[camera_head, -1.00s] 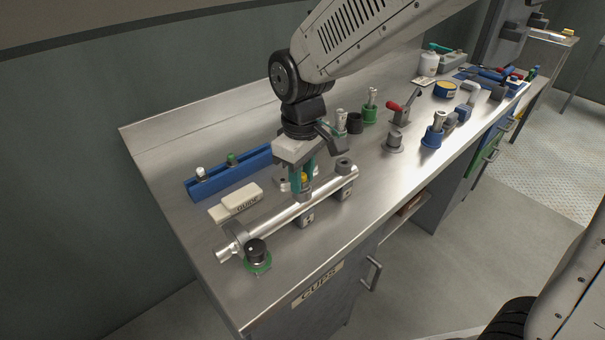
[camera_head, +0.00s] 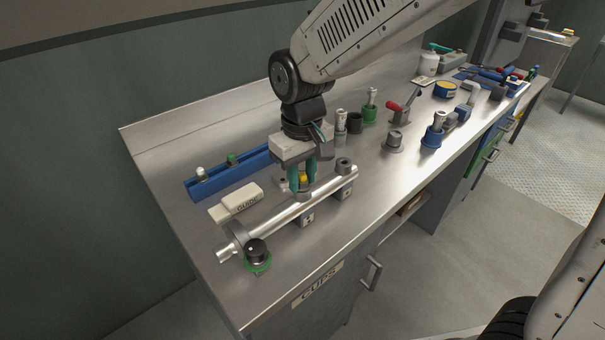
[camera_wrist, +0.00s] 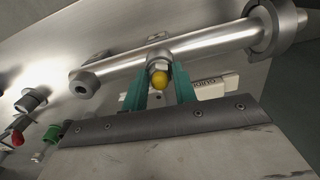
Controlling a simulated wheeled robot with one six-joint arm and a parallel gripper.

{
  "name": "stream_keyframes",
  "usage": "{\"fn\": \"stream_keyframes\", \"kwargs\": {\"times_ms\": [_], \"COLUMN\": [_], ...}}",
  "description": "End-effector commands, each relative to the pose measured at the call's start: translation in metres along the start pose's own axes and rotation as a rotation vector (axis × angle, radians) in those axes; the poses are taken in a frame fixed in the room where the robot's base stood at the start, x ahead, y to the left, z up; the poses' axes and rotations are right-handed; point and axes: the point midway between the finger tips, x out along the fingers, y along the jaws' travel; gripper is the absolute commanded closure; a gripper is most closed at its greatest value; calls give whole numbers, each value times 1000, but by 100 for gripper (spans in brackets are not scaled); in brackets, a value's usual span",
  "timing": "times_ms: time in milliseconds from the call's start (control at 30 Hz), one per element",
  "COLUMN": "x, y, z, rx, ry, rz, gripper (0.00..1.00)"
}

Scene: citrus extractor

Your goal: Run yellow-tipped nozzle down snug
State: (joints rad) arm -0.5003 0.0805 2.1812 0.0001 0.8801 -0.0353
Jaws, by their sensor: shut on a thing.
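The yellow-tipped nozzle (camera_wrist: 160,80) stands at the middle port of a steel pipe in the wrist view, with a metal nut-like body below its yellow tip. The steel pipe (camera_head: 320,192) lies on blocks along the bench. My gripper (camera_head: 303,185) points down over the middle of the pipe. Its green fingers (camera_wrist: 160,88) are shut on the nozzle, one on each side. In the head view the fingers hide most of the nozzle, and only a bit of yellow shows. Whether any gap remains at its seat cannot be told.
A blue rack (camera_head: 217,180) with white-tipped and green-tipped pieces lies behind the pipe. A white GUIDE block (camera_head: 236,203) is left of my gripper. A black-topped, green-based cup (camera_head: 257,254) stands by the pipe's near end. A red-handled clamp (camera_head: 397,125) stands to the right.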

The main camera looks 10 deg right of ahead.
Motion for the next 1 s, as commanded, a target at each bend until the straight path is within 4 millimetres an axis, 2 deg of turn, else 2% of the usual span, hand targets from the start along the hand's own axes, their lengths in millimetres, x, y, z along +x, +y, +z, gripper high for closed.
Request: {"fn": "stream_keyframes", "kwargs": {"times_ms": [167,333,600,800,1000], "x": [0,0,0,0,0], "y": [0,0,0,0,0], "z": [0,-1,-1,-1,-1], "rx": [17,138,153,287,299], "ry": [2,2,2,2,2], "rz": [1,1,1,0,0], "gripper": [85,85,85,85,85]}}
